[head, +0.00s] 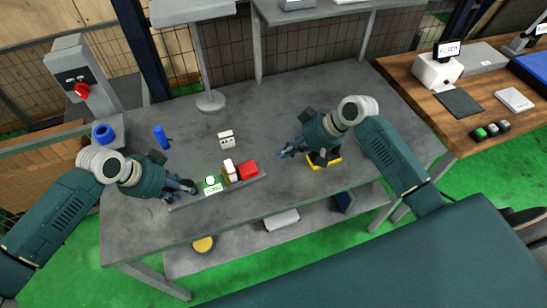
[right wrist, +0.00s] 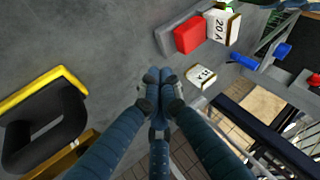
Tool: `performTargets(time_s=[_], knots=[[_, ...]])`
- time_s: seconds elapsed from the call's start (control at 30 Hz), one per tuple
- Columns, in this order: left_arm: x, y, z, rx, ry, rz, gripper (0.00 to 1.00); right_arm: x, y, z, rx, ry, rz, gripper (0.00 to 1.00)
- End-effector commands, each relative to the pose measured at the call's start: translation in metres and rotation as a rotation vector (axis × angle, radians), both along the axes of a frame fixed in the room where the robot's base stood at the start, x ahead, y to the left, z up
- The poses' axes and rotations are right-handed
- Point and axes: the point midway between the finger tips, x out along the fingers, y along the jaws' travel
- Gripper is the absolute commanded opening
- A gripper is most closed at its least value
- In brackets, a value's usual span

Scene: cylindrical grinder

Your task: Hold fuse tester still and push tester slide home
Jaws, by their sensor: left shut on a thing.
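The fuse tester is a long grey base (head: 218,194) near the bench's front edge. It carries a green block with a label (head: 212,184), an upright white fuse (head: 229,169) and a red slide block (head: 248,170) on the right. My left gripper (head: 191,188) is shut on the tester's left end. My right gripper (head: 282,155) is right of the red slide, apart from it; its fingertips (right wrist: 160,77) are together and empty.
A blue cylinder (head: 160,137) is at the left back. A black and yellow object (head: 325,160) lies near my right gripper. The bench between the red slide and my right gripper is clear.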

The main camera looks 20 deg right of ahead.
Motion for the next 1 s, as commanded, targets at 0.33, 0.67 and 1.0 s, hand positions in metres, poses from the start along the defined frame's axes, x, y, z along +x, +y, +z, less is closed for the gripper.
performTargets(time_s=[0.33, 0.67, 1.0], knots=[[-0.002, 0.001, -0.003, 0.004, 0.006, -0.001, 0.0, -0.011, -0.016, 0.025, -0.001, 0.0, 0.0, 0.0], [-0.002, 0.001, -0.003, 0.003, 0.005, 0.0, 0.0, -0.011, -0.016, 0.025, -0.001, 0.0, -0.001, 0.0], [-0.002, 0.001, -0.002, 0.002, 0.004, 0.0, 0.52, -0.011, -0.015, 0.025, -0.001, 0.0, 0.0, 0.0]])
